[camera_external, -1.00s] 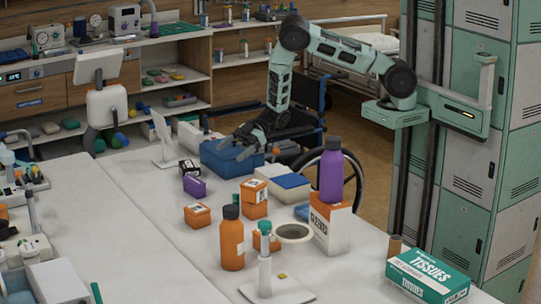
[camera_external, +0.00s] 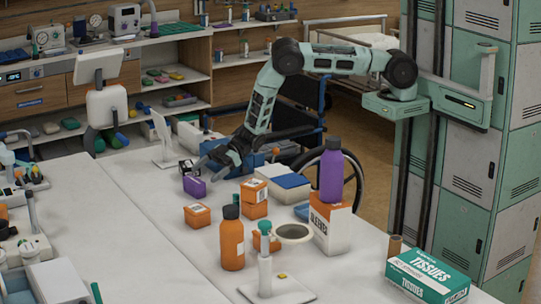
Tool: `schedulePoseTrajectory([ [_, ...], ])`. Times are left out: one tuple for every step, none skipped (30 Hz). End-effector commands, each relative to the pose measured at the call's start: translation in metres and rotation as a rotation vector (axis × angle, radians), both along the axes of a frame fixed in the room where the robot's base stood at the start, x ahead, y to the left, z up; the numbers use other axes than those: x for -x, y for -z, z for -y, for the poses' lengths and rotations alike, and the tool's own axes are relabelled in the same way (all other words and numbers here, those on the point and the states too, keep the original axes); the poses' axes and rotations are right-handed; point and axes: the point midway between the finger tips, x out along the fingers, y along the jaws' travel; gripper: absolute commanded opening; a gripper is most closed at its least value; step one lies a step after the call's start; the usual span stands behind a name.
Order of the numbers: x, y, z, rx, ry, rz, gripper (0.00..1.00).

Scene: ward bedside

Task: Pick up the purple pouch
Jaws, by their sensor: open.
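The purple pouch (camera_external: 194,187) is a small box-like purple item standing on the white table, left of the middle. My gripper (camera_external: 208,172) is open and just right of the pouch, low over the table. Its fingers point left toward the pouch and look apart from it, though contact is hard to judge from this view. A small black-and-white box (camera_external: 187,167) stands right behind the pouch. Part of the blue box (camera_external: 256,160) is hidden behind my gripper and forearm.
Orange boxes (camera_external: 197,215) stand in front of the pouch. An orange bottle (camera_external: 232,240), a purple bottle (camera_external: 331,172) on a white-and-orange carton (camera_external: 333,226) and a tissue box (camera_external: 428,276) stand nearer. A white stand (camera_external: 163,143) is behind. The table left of the pouch is clear.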

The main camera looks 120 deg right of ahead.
Motion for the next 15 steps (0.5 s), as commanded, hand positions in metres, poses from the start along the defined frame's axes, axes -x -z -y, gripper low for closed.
schedulePoseTrajectory([
  [-0.005,0.001,-0.002,0.0,-0.002,0.001,1.0],
  [-0.008,0.003,-0.002,0.001,-0.004,0.001,1.0],
  [-0.014,0.005,-0.003,0.001,-0.004,0.001,1.0],
  [-0.018,0.006,-0.004,0.001,-0.004,0.001,1.0],
  [-0.022,0.008,-0.004,0.0,-0.003,0.001,1.0],
  [-0.027,0.011,-0.004,0.001,-0.004,0.001,1.0],
  [-0.031,0.012,-0.004,0.001,-0.003,0.001,1.0],
  [-0.034,0.013,-0.005,0.001,-0.003,0.001,1.0],
  [-0.037,0.015,-0.005,0.0,-0.002,0.001,1.0],
  [-0.039,0.016,-0.005,0.0,-0.002,0.001,1.0],
  [-0.041,0.017,-0.005,0.0,-0.001,0.001,1.0],
  [-0.043,0.018,-0.005,0.0,-0.001,0.0,1.0],
  [-0.044,0.018,-0.005,0.0,-0.001,0.0,1.0],
  [-0.044,0.018,-0.005,0.0,-0.001,0.0,1.0],
  [-0.044,0.018,-0.005,0.0,-0.001,0.0,1.0],
])
